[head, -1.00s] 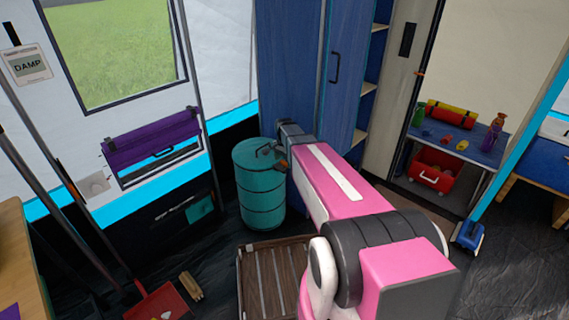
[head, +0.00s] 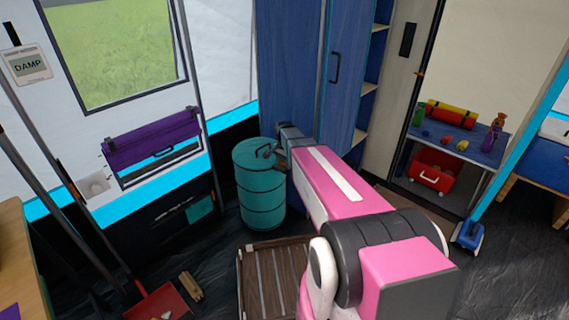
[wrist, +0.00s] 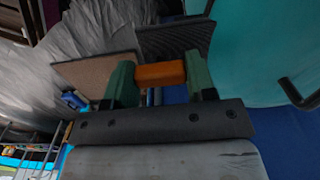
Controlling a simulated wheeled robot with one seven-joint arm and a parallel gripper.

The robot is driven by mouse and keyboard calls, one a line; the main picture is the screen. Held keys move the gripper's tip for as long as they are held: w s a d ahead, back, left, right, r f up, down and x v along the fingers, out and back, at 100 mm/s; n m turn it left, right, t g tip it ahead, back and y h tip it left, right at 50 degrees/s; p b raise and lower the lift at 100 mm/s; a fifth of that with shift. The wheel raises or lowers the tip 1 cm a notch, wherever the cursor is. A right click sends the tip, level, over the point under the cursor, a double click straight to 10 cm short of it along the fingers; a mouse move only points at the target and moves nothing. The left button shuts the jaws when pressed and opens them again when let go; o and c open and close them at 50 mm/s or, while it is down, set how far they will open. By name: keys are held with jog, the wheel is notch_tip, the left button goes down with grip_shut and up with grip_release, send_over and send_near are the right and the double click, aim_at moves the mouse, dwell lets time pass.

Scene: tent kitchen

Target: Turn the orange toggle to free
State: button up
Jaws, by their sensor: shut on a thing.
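The orange toggle (wrist: 166,75) is a small orange block in the wrist view, lying crosswise between the two green fingers of my gripper (wrist: 159,78). Both fingers touch its ends, so my gripper is shut on it. In the head view my gripper (head: 282,157) is at the upper right side of the teal drum (head: 259,195), in front of the blue cabinet. There the toggle is hidden or too small to make out. I cannot read any marking for its position.
The blue cabinet (head: 290,65) stands behind my gripper. A slatted wooden crate or pallet (head: 270,280) is on the floor in front of the drum. A red dustpan (head: 160,301) lies at the lower left. A low shelf (head: 485,150) with toys is at the right.

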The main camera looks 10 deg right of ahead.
jog(key=n, duration=0.9)
jog(key=shift+n, duration=0.3)
jog(key=n, duration=0.4)
jog(key=shift+d+n, duration=0.1)
jog(key=shift+n, duration=1.9)
jog(key=o, duration=0.9)
jog(key=shift+o, duration=0.2)
jog(key=shift+r, duration=0.1)
